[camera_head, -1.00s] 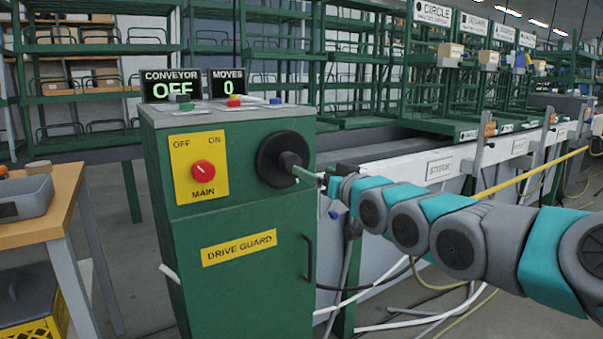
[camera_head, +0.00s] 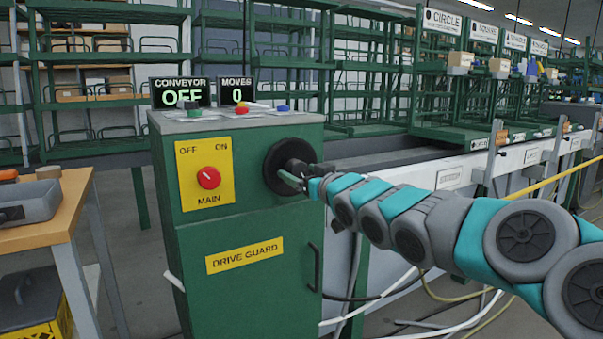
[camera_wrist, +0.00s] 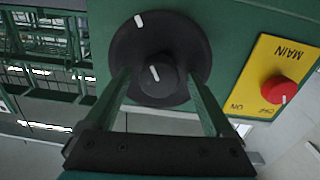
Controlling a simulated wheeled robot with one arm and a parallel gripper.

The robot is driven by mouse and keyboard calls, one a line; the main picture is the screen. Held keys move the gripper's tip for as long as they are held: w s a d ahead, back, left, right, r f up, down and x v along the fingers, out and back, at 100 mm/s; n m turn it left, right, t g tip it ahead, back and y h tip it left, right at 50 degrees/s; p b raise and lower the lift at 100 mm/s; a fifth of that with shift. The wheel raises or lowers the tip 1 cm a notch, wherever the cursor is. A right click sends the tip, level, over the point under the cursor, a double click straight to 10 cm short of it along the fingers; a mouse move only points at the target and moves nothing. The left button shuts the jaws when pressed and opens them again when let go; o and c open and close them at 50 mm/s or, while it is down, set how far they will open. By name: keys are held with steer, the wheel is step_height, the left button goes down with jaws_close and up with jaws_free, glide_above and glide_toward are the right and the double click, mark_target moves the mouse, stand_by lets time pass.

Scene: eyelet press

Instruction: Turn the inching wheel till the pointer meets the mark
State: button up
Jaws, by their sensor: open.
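The inching wheel (camera_head: 276,155) is a black disc with a raised round hub on the green cabinet's front. In the wrist view the wheel (camera_wrist: 195,55) has a white line near its rim, and the hub (camera_wrist: 160,85) carries a second white line, tilted slightly. The two lines are apart and point in nearly the same direction. I cannot tell for sure which is the pointer. My gripper (camera_wrist: 160,80) is open, with one finger on each side of the hub; contact is not clear. In the head view my gripper (camera_head: 296,180) is at the wheel, partly covering it.
A red MAIN switch (camera_head: 208,178) on a yellow plate is left of the wheel. Displays (camera_head: 181,92) read CONVEYOR OFF and MOVES 0. A door handle (camera_head: 314,268) is below. A wooden table (camera_head: 50,232) stands left, and a conveyor (camera_head: 400,180) runs behind my arm.

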jaws_close()
stand_by(0.8)
